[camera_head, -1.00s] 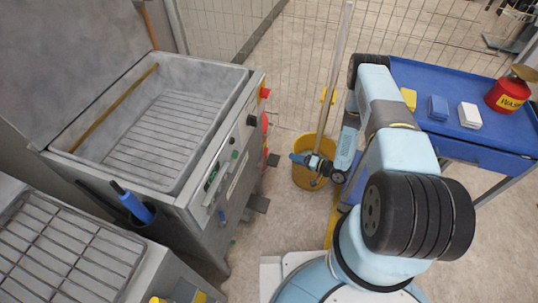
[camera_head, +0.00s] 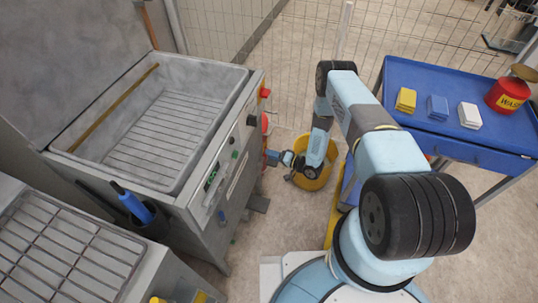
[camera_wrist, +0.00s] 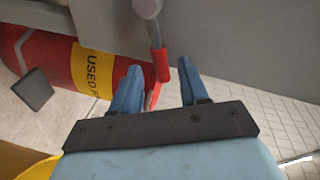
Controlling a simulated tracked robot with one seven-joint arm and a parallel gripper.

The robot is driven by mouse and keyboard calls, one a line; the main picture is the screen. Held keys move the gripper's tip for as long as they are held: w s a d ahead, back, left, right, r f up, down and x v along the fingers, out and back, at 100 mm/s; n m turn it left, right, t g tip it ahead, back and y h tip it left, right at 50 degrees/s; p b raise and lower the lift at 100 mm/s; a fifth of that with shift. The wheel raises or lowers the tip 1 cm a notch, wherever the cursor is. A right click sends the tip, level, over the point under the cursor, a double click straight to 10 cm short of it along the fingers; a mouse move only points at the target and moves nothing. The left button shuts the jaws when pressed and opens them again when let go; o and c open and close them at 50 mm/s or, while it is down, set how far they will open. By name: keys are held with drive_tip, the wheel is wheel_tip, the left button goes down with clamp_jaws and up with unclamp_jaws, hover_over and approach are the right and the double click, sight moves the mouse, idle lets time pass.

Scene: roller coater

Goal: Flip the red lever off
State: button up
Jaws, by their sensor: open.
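The red lever (camera_wrist: 159,65) shows in the wrist view, hanging from a grey rounded fitting on a grey panel. My gripper (camera_wrist: 158,72) is open, with one blue finger on each side of the lever's red part. The lever lies between the fingers in the picture; I cannot tell whether either finger touches it. In the head view my gripper (camera_head: 270,157) is close to the side of the grey roller coater (camera_head: 207,165). The lever cannot be made out clearly there.
A red drum with a yellow label (camera_wrist: 92,70) lies behind the fingers in the wrist view. A yellow bucket (camera_head: 318,180) stands beside my gripper. A blue cart (camera_head: 400,72) with sponges and a red can is at right.

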drive_tip(key=shift+x, duration=0.8)
clamp_jaws()
